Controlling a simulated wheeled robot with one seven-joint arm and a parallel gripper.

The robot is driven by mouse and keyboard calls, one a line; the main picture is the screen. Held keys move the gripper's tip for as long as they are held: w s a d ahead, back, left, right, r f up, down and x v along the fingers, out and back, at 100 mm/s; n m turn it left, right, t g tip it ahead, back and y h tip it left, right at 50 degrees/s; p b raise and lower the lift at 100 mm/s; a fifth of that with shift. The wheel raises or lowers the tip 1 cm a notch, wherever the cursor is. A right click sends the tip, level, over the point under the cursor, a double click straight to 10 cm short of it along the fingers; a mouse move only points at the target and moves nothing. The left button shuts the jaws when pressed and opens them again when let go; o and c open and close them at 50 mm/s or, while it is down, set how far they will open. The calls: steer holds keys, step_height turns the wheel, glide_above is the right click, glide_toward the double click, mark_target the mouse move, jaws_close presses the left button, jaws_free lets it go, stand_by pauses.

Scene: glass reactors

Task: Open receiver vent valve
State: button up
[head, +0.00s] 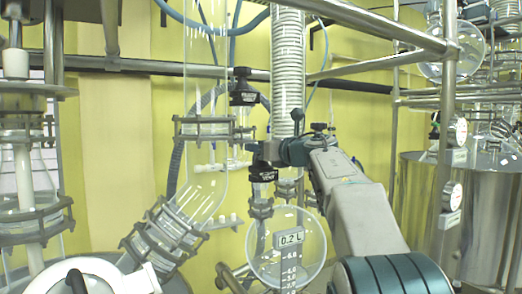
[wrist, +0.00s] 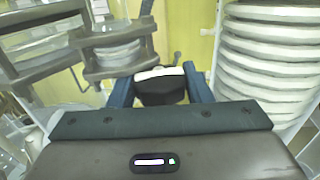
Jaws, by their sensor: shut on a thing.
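My gripper (head: 274,152) reaches in from the right at the knob's height. In the wrist view, my gripper's blue fingers (wrist: 158,84) stand on both sides of a black knob with a pale top (wrist: 160,88), and they are shut on it. The fingertip contact is small and partly hidden in the head view.
Another black knob (head: 242,87) sits higher on the glass column. A coiled glass condenser (head: 288,70) rises just behind my gripper. Steel rails (head: 365,22) cross above my arm. A large steel vessel (head: 460,210) stands at right.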

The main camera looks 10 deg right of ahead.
steer(key=n+g+y+p, duration=0.1)
steer(key=g+y, duration=0.1)
steer(key=n+g+y+p, duration=0.1)
steer(key=n+y+p, duration=0.1)
steer(key=shift+r+n+g+y, duration=0.2)
steer(key=shift+n+g+y, duration=0.1)
steer(key=shift+g, duration=0.1)
steer(key=shift+o, duration=0.5)
steer(key=shift+s+n+g+y, duration=0.25)
steer(key=shift+n+g+y, duration=0.05)
steer(key=o, duration=0.7)
steer(key=shift+c, duration=0.2)
